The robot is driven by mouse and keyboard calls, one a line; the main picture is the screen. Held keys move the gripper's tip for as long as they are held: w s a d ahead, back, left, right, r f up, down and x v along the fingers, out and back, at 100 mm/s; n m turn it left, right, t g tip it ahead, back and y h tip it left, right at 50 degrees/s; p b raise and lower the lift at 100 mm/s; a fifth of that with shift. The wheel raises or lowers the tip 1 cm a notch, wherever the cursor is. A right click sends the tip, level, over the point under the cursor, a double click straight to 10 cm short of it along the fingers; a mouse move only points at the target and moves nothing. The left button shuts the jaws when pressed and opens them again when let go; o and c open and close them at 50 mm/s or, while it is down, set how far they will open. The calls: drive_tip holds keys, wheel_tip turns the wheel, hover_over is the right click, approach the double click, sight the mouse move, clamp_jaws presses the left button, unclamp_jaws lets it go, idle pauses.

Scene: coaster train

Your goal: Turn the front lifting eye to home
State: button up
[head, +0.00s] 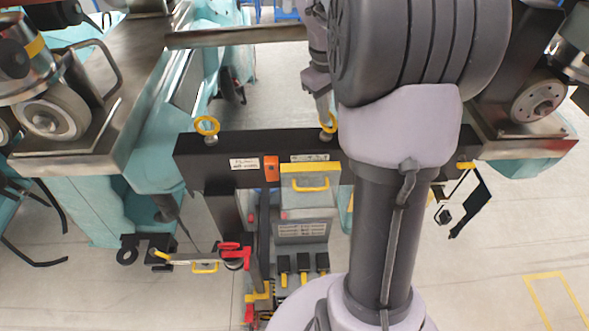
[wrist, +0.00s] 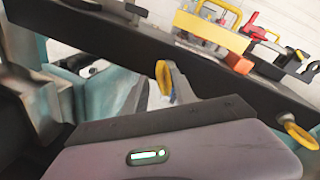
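Two yellow lifting eyes stand on top of a dark cross beam (head: 230,150). One eye (head: 207,125) is towards the beam's left end in the head view, with nothing of mine near it. The other eye (head: 328,123) is right of the beam's middle, at the tip of my gripper (head: 325,106). In the wrist view this nearer eye (wrist: 162,78) appears as a thin upright loop beside a grey finger, and the far eye (wrist: 300,135) lies at the right edge. I cannot tell whether the fingers are closed on the eye or which eye is the front one.
A yellow-handled panel (head: 310,183) and an orange block (head: 271,169) sit on the beam's front side. Teal train bodywork (head: 95,195) with wheels flanks the left. A red clamp (head: 235,253) hangs lower left. My arm hides the beam's right part.

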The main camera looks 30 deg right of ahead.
drive_tip(key=n, duration=0.3)
drive_tip(key=n+t, duration=0.1)
drive_tip(key=n, duration=0.1)
drive_tip(key=shift+d+f+b, duration=0.1)
drive_tip(key=shift+d+b, duration=0.2)
drive_tip(key=shift+b, duration=0.1)
drive_tip(key=n, duration=0.4)
drive_tip(key=shift+d+t+y, duration=0.25)
drive_tip(key=shift+t+y, duration=0.05)
drive_tip(key=shift+r+n, duration=0.3)
drive_tip(key=shift+n, duration=0.7)
wheel_tip(320, 180, up, 12)
drive_tip(key=s+a+p, duration=0.1)
drive_tip(key=s, duration=0.1)
drive_tip(key=s+a+f+m+t+b, duration=0.1)
drive_tip(key=s+a+f+m+b, duration=0.1)
drive_tip(key=a+f+b, duration=0.6)
drive_tip(key=s+a+f+m+t+y+b, duration=0.1)
drive_tip(key=s+a+f+m+b, duration=0.2)
drive_tip(key=a+f+m+b, duration=0.2)
drive_tip(key=s+a+f+m+t+y+b, duration=0.1)
drive_tip(key=s+a+f+m+b, duration=0.2)
drive_tip(key=a+f+b, duration=0.8)
wheel_tip(320, 180, down, 9)
drive_tip(key=b, duration=0.6)
drive_tip(key=shift+s+f+m, duration=0.15)
drive_tip(key=shift+f+m, duration=0.05)
drive_tip(key=shift+m, duration=0.2)
